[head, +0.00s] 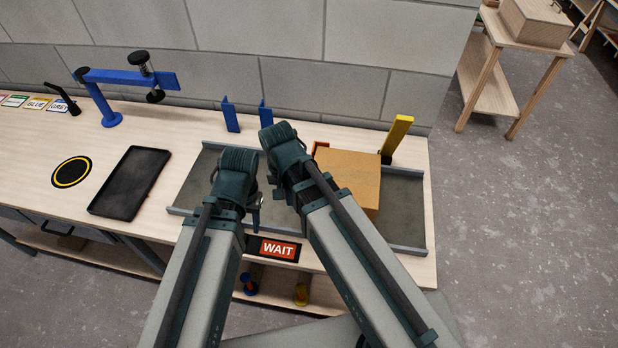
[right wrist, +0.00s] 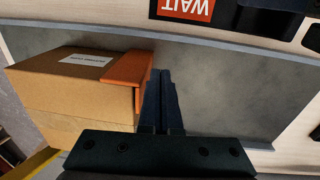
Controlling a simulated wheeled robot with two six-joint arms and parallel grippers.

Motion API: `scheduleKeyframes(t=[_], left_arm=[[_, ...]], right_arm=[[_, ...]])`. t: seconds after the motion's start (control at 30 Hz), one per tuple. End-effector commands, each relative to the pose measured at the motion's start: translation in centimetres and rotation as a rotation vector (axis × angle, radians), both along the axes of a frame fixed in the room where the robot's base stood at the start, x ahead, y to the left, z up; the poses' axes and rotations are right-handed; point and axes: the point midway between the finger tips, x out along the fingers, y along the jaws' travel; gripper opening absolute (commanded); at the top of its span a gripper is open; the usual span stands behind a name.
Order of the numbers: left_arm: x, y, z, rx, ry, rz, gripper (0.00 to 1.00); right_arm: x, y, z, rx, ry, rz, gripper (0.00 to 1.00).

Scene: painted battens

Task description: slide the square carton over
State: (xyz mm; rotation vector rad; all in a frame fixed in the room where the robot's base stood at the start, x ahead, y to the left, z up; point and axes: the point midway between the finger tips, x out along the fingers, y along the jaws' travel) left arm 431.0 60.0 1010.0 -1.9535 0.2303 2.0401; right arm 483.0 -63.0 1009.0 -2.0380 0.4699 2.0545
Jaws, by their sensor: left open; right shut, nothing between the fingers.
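The square carton (head: 352,175) is a tan box on the right part of a shallow grey tray (head: 404,208).
A red WAIT sign (head: 279,249) is at the bench's front edge. A yellow post (head: 397,139) stands behind the carton, and blue uprights (head: 230,115) stand behind the tray. A black tray (head: 130,183) lies to the left. The grey tray's right end is clear.

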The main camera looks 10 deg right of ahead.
Motion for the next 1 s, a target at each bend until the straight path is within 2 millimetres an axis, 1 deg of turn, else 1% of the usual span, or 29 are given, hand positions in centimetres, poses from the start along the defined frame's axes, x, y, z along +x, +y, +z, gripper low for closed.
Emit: scheduleKeyframes(t=[0.03, 0.17, 0.3, 0.4, 0.5, 0.6, 0.7, 0.8, 1.0], left_arm=[[0.0, 0.0, 0.4, 0.0, 0.0, 0.0, 0.5], [0.0, 0.0, 0.8, 0.0, 0.0, 0.0, 0.5], [0.0, 0.0, 1.3, 0.0, 0.0, -0.001, 0.5], [0.0, 0.0, 1.6, 0.0, 0.0, -0.001, 0.5], [0.0, 0.0, 1.8, 0.0, 0.0, -0.001, 0.5], [0.0, 0.0, 1.9, 0.0, 0.0, -0.001, 0.5], [0.0, 0.0, 1.9, 0.0, 0.0, -0.001, 0.5], [0.0, 0.0, 1.9, 0.0, 0.0, -0.001, 0.5], [0.0, 0.0, 1.7, 0.0, 0.0, -0.001, 0.5]], right_arm=[[1.5, -0.1, 0.3, 0.004, -0.01, -0.126, 0.0], [4.2, -0.5, 0.8, 0.015, -0.034, -0.483, 0.0], [7.3, -1.2, 1.2, 0.025, -0.057, -0.889, 0.0], [9.1, -1.7, 1.5, 0.032, -0.066, -1.14, 0.0], [10.4, -2.1, 1.7, 0.035, -0.071, -1.338, 0.0], [11.3, -2.5, 1.8, 0.038, -0.075, -1.476, 0.0], [11.7, -2.7, 1.9, 0.039, -0.076, -1.555, 0.0], [11.9, -2.7, 1.9, 0.04, -0.076, -1.589, 0.0], [11.8, -2.7, 1.6, 0.04, -0.077, -1.593, 0.0]])
